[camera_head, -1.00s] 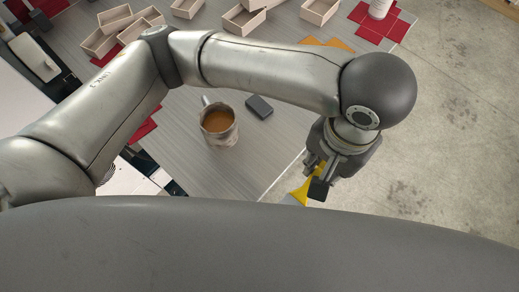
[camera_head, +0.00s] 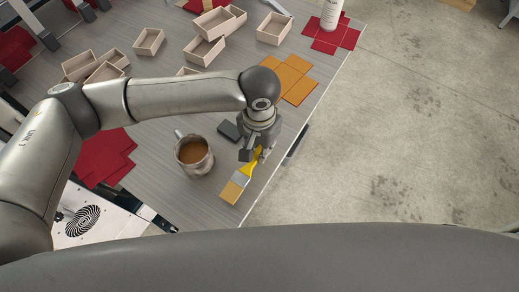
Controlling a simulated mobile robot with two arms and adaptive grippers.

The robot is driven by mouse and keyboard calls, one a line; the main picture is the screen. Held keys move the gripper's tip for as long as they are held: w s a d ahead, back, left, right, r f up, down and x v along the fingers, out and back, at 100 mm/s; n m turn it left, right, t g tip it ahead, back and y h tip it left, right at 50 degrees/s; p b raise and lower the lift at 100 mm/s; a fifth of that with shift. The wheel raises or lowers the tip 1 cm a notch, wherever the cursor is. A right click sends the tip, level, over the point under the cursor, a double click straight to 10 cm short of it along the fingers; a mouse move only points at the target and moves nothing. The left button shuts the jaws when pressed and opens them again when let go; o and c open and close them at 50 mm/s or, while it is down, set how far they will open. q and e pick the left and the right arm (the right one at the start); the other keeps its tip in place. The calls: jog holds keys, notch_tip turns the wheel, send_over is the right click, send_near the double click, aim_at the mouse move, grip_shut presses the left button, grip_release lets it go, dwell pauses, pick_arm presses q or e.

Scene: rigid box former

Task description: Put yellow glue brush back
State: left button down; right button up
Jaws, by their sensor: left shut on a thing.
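The yellow glue brush (camera_head: 241,178) has a yellow handle, a metal band and tan bristles pointing down-left. My left gripper (camera_head: 254,156) is shut on its handle, over the table near its right edge. Whether the bristles touch the table I cannot tell. A metal mug (camera_head: 207,166) holding brown liquid stands left of the brush, apart from it, with its handle to the upper left. My right gripper is not in view.
Orange (camera_head: 287,80) and red (camera_head: 103,158) flat box blanks lie on the grey table (camera_head: 160,187). Several open wooden boxes (camera_head: 204,50) and a white bottle (camera_head: 331,14) stand farther back. Floor is clear right of the table.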

aim_at(259, 151)
pick_arm(q)
notch_tip(259, 151, down, 3)
jog(key=shift+r, duration=0.1)
jog(key=c, duration=1.3)
grip_release()
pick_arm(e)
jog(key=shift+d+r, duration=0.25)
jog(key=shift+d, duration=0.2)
pick_arm(q)
notch_tip(259, 151, up, 12)
jog(key=shift+b, duration=0.75)
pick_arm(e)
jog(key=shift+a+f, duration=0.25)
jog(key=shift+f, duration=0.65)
